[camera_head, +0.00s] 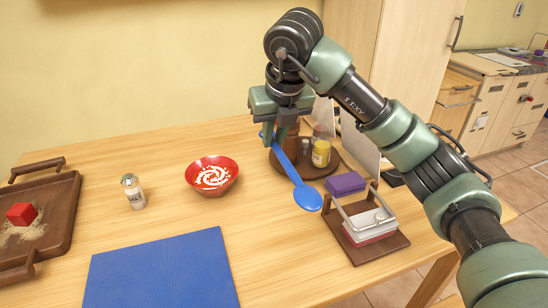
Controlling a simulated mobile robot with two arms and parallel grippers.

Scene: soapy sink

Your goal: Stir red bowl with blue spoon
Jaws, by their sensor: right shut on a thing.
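A red bowl (212,191) stands on the wooden table, left of my right gripper. It holds something with white swirls on red. My right gripper (272,140) points down and is shut on a blue spoon (298,184) near its handle end. The spoon slants down to the right, its round bowl end toward the caddy and away from the red bowl. I cannot tell whether the spoon touches the table. My left gripper is not in view.
A round tray (327,168) with several jars is behind the spoon.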

